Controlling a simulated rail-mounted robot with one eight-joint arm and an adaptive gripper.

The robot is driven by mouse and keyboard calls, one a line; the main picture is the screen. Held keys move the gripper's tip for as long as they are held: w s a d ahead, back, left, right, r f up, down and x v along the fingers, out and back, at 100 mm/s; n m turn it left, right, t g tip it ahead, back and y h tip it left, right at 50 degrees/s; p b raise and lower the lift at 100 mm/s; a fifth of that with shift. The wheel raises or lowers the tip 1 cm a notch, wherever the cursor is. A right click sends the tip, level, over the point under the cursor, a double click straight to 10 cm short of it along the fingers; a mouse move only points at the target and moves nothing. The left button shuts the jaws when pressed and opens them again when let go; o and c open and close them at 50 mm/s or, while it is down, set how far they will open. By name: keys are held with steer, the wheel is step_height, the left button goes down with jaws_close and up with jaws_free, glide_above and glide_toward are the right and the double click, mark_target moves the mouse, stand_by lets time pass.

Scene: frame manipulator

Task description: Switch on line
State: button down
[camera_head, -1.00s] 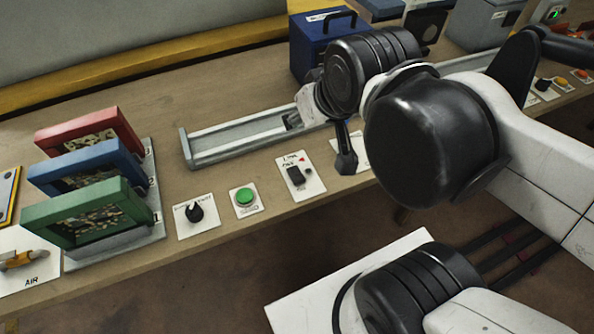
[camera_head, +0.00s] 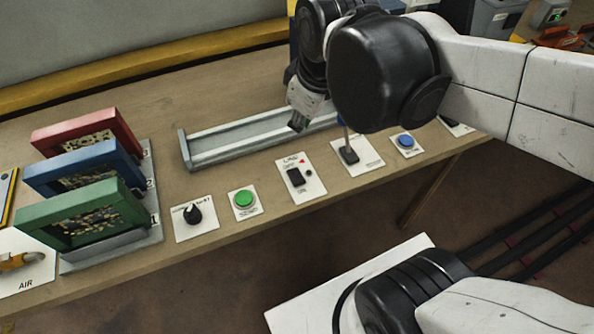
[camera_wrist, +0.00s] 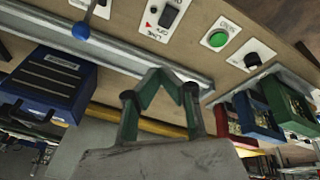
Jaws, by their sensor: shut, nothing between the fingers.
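The line switch (camera_head: 295,177) is a black switch on a white plate (camera_head: 311,186) labelled LINE, with a red mark beside it. It stands near the bench's front edge, right of the green button. It also shows at the top of the wrist view (camera_wrist: 168,15). I cannot tell its position. My gripper (camera_head: 298,124) hangs above the grey rail, behind the switch and apart from it. In the wrist view my gripper (camera_wrist: 158,77) is shut and empty, its fingers meeting at the tips.
A green button (camera_head: 243,198) and a black knob (camera_head: 193,214) lie left of the switch. A lever (camera_head: 347,140) and a blue button (camera_head: 405,140) lie right. The grey rail (camera_head: 225,148) runs behind. Red, blue (camera_head: 85,168) and green frames stand at left.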

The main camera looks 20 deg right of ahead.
mark_target(299, 181)
steer(key=w+f+n+g, duration=0.1)
steer(key=n+g, duration=0.1)
steer(key=n, duration=0.1)
steer(key=w+f+n+g+b, duration=0.1)
steer(key=f+n, duration=0.1)
steer(key=n, duration=0.2)
steer(key=w+f+n+g+b, duration=0.1)
steer(key=f+n+g, duration=0.1)
steer(key=n, duration=0.2)
steer(key=shift+w+g, duration=0.15)
steer(key=shift+g, duration=0.15)
steer(key=f+b, duration=0.1)
steer(key=f, duration=0.3)
steer(key=s+f+b, duration=0.1)
steer(key=f, duration=0.4)
steer(key=s+f+b, duration=0.1)
steer(key=f, duration=0.3)
steer(key=shift+f+b, duration=0.35)
steer(key=shift+f, duration=0.05)
